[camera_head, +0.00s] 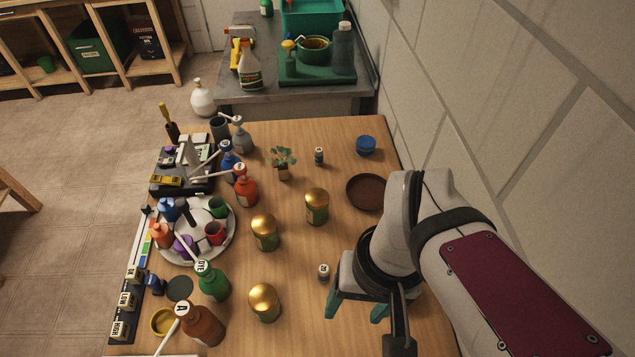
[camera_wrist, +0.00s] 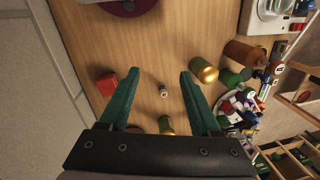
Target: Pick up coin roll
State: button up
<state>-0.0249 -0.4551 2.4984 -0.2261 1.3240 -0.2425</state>
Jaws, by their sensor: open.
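Two small dark cylinders with pale tops stand on the wooden table, and either could be a coin roll; I cannot tell for sure. The near cylinder (camera_head: 323,271) is just left of my gripper in the head view. The far cylinder (camera_head: 319,156) is beside the plant. My gripper (camera_head: 357,308) is open, with green fingers low over the right side of the table. In the wrist view, one small cylinder (camera_wrist: 163,92) shows between the two spread fingers (camera_wrist: 160,76), apart from both. Nothing is held.
Gold-topped jars (camera_head: 264,302) stand left of my gripper. A brown dish (camera_head: 364,191) and blue tub (camera_head: 366,145) are farther back. Bottles and a round tray (camera_head: 230,245) crowd the left. A red block (camera_wrist: 106,83) is near one finger in the wrist view.

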jog(key=w+a+f+n+h, duration=0.1)
jog(key=w+f+n, duration=0.1)
jog(key=w+n, duration=0.75)
jog(key=n, duration=1.1)
send_over(323, 269)
notch_tip(323, 269, down, 3)
jog(key=shift+h, duration=0.3)
notch_tip(323, 269, down, 16)
jog(key=shift+r, duration=0.1)
grip_shut()
